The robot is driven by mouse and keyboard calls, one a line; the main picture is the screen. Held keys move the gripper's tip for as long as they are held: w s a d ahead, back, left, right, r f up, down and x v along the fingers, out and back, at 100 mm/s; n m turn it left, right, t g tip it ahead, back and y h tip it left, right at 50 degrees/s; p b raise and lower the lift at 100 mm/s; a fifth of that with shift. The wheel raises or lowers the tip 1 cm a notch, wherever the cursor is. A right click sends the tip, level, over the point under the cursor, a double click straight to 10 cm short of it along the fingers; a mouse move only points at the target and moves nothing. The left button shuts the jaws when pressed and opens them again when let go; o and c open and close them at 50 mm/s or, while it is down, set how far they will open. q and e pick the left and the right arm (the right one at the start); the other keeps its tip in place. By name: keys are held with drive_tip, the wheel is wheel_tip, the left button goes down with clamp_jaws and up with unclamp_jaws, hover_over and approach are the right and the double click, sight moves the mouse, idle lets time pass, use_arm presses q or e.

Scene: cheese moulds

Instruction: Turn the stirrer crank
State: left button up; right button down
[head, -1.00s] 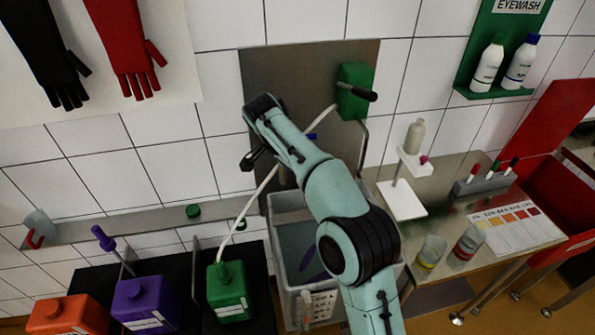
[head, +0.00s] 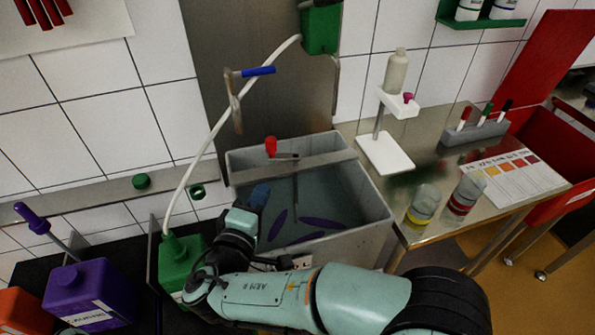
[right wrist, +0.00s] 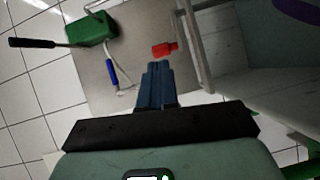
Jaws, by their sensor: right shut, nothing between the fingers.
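The stirrer crank has a red knob (head: 271,147) on a short metal arm (head: 287,156). It sits on the bar across the grey vat (head: 372,214). Purple stirrer paddles (head: 321,223) lie inside the vat below it. My right gripper (head: 259,195) is over the near left part of the vat, below the red knob in the head view and apart from it. In the right wrist view its blue fingers (right wrist: 155,70) are together and empty, and the red knob (right wrist: 164,49) shows just past their tips.
Green (head: 178,258) and purple (head: 88,287) canisters stand at left. A steel table (head: 434,165) with a bottle stand and jars is at right.

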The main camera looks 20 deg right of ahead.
drive_tip(key=s+a+n+t+y, duration=0.1)
drive_tip(key=a+n+t, duration=0.1)
use_arm(q)
drive_tip(key=shift+d+f, duration=0.35)
use_arm(e)
approach(269, 148)
drive_tip(key=shift+n, duration=0.3)
drive_tip(key=x, duration=0.6)
drive_tip(key=shift+w+d+r, duration=0.1)
drive_tip(key=shift+w+d, duration=0.2)
drive_tip(key=shift+d, duration=0.05)
use_arm(q)
drive_tip(key=shift+r, duration=0.2)
use_arm(e)
drive_tip(key=shift+w+a+m+g+h, duration=0.1)
drive_tip(key=shift+w+m+g+h, duration=0.25)
drive_tip(key=shift+m+g+h, duration=0.25)
